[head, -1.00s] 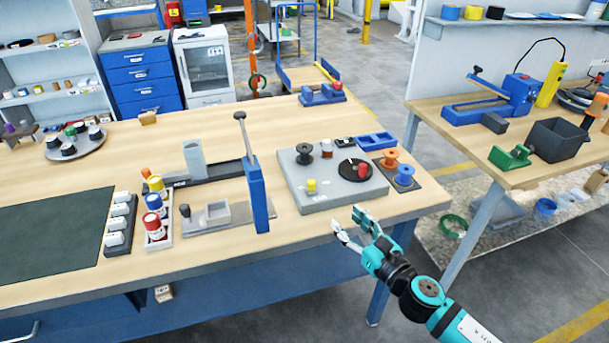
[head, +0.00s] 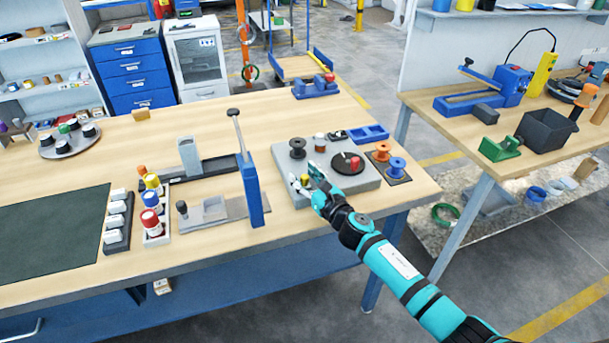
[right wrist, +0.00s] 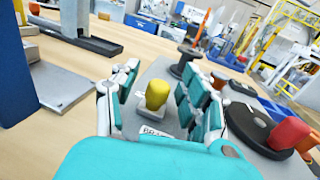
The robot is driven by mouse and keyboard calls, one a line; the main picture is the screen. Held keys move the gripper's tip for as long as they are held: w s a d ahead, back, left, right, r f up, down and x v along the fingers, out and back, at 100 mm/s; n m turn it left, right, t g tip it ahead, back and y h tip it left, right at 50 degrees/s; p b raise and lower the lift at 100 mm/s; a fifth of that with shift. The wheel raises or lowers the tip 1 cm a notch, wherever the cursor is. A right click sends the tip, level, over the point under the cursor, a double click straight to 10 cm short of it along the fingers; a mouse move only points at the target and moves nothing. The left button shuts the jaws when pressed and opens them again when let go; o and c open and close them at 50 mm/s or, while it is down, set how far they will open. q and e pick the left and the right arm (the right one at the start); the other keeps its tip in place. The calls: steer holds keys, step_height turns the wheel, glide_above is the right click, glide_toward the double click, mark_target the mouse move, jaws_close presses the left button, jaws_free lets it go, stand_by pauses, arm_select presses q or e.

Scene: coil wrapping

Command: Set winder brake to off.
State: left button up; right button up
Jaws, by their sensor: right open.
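The winder is a grey flat block (head: 285,151) on the wooden bench, and it also shows in the right wrist view (right wrist: 158,71). The brake is a yellow knob (head: 304,179) near the winder's front left. In the right wrist view the yellow knob (right wrist: 157,95) stands upright on a pale base, with a partly hidden label starting "BRA" in front of it. My right gripper (head: 302,173) is open over the front left of the winder. Its fingers (right wrist: 160,78) lie on either side of the knob; contact cannot be told. My left gripper is out of view.
The winder also carries a black spool (head: 297,147) and a black disc with a red knob (head: 355,162). Orange and blue spools (head: 396,167) stand to its right. A blue upright post with a lever (head: 251,188) stands to its left.

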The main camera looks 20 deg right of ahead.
jaws_close()
steer(key=shift+w, duration=0.1)
steer(key=shift+w+f, duration=0.1)
steer(key=shift+f, duration=0.15)
stand_by(0.4)
